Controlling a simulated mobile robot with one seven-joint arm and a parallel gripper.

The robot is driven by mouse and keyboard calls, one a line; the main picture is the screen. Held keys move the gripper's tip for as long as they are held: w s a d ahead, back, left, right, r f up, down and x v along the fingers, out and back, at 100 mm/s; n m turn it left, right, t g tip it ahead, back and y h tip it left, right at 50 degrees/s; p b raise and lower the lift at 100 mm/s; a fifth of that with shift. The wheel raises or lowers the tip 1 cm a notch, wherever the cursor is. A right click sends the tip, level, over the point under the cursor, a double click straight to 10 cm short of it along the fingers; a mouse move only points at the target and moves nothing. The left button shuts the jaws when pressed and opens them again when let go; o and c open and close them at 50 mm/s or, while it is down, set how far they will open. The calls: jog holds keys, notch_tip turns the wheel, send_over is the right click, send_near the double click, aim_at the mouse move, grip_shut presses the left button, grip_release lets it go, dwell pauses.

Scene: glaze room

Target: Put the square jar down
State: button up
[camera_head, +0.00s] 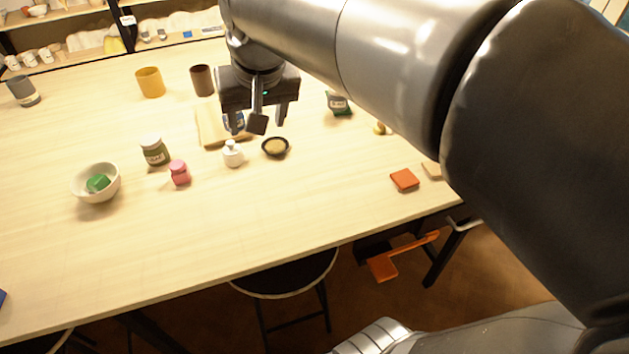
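My gripper (257,118) hangs over the middle of the table, pointing down, with its fingers apart. I see nothing clearly held between them. A small jar with a blue and white label (236,124) shows behind the left finger, at the wooden board; the finger hides part of it, and I cannot tell its shape or whether it touches the gripper. A dark green, square-looking container with a pale label (338,104) stands to the right of the gripper, near my arm. I cannot tell for sure which one is the square jar.
A wooden board (208,128) lies beneath the gripper. Near it are a white bottle (232,155), a dark dish (275,147), a pink jar (180,174) and a green jar (154,152). A bowl (83,188) stands left. The table's front is mostly clear.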

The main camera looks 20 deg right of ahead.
jog(key=s+d+f, duration=0.3)
jog(key=s+f, duration=0.1)
jog(key=s, duration=0.2)
jog(key=s+d+f+t, duration=0.1)
jog(key=s+d+f, duration=0.2)
jog(key=s+f, duration=0.2)
jog(key=shift+s+d+h, duration=0.25)
jog(key=shift+s+h, duration=0.05)
jog(key=shift+s, duration=0.4)
jog(key=shift+r, duration=0.1)
